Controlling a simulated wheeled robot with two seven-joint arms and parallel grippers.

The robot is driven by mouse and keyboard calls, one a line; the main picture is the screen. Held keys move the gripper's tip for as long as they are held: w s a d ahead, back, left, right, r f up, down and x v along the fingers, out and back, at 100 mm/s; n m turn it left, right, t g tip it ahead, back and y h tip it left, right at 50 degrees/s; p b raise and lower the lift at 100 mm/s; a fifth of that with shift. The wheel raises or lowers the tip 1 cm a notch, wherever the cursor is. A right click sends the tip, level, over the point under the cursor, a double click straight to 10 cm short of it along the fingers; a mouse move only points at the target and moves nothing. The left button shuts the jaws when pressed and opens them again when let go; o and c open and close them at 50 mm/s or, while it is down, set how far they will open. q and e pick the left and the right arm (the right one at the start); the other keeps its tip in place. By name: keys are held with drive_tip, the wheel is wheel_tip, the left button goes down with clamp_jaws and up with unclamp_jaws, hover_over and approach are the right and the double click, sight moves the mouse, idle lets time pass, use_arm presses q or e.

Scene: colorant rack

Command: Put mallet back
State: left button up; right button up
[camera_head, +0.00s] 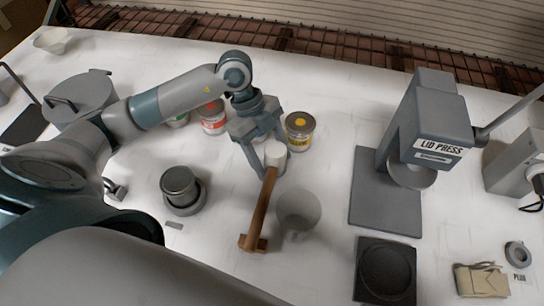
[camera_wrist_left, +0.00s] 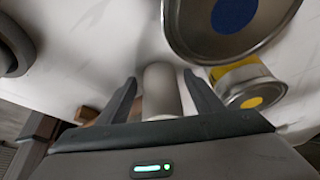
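The mallet has a white head (camera_head: 276,153) and a brown wooden handle (camera_head: 264,205) that slants down toward the front. A short wooden crosspiece (camera_head: 253,243) shows at the handle's lower end; I cannot tell if it is part of the mallet. My left gripper (camera_head: 272,160) is at the white head, with one finger on each side. In the left wrist view, the white head (camera_wrist_left: 161,92) lies between the spread fingers, with narrow gaps on both sides. Brown wood (camera_wrist_left: 88,115) shows beyond the left finger. My right gripper is not in view.
Close by the gripper stand a yellow-labelled can (camera_head: 299,131), a red-labelled can (camera_head: 212,117) and a blue-dotted can (camera_wrist_left: 235,14). A grey round container (camera_head: 298,210) is right of the handle. The lid press (camera_head: 425,125) stands farther right. A dark-grey pot (camera_head: 180,188) is left.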

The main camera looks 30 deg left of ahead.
use_arm(q)
drive_tip(key=shift+r, duration=0.2)
drive_tip(key=shift+a+r, duration=0.1)
drive_tip(key=shift+r, duration=0.05)
drive_tip(key=b+v, duration=0.3)
drive_tip(key=v, duration=0.8)
drive_tip(key=shift+r, duration=0.3)
drive_tip(key=shift+a, duration=0.1)
idle(0.3)
